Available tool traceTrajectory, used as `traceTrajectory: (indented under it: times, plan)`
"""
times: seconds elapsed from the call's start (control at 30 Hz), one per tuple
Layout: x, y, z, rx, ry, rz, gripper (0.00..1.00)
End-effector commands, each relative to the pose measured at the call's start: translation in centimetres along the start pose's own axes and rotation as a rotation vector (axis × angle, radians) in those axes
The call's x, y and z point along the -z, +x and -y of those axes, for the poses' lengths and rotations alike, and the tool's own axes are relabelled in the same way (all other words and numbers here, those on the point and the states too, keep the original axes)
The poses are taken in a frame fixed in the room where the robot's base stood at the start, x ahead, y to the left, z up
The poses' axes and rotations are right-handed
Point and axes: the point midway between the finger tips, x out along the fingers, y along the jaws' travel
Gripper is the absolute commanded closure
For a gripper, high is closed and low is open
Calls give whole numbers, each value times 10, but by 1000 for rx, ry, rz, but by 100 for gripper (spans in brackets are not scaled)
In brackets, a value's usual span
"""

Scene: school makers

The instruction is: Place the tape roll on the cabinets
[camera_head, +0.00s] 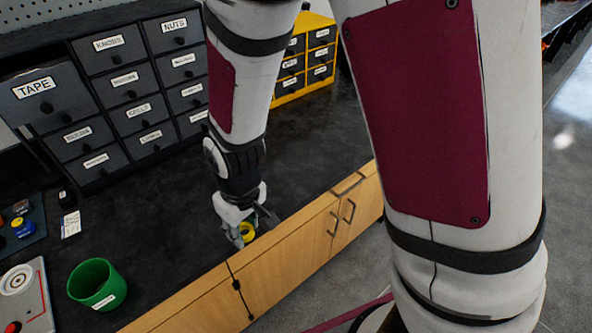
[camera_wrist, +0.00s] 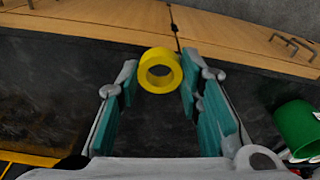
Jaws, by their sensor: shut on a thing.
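A yellow tape roll (camera_head: 248,236) is at the front edge of the dark countertop. My gripper (camera_head: 246,228) is shut on it. In the wrist view, the tape roll (camera_wrist: 144,72) sits between the teal pads of my gripper's fingertips (camera_wrist: 160,80), with its round hole facing the camera. Whether it touches the counter I cannot tell. Wooden cabinets (camera_head: 290,255) with dark handles run under the counter's front edge. They show at the top of the wrist view (camera_wrist: 230,35). A dark drawer cabinet (camera_head: 118,85) with labelled drawers stands at the back left. Its "TAPE" drawer (camera_head: 45,100) appears pulled out.
A green cup (camera_head: 92,280) stands on the counter (camera_head: 165,215) at the front left. A blue tray with small items (camera_head: 20,228) is at the left edge. A yellow drawer unit (camera_head: 305,60) stands at the back. The middle of the counter is clear.

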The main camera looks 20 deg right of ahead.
Motion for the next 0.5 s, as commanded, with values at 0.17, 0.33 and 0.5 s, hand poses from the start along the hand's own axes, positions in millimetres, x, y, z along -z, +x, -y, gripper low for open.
traceTrajectory:
  times: [0.17, 0.33, 0.5]
  plan:
    - [-11, 6, 3, 0, -20, 1, 86]
    - [13, 13, -17, -1, -17, 0, 86]
    - [46, 21, -43, -1, -17, 0, 86]
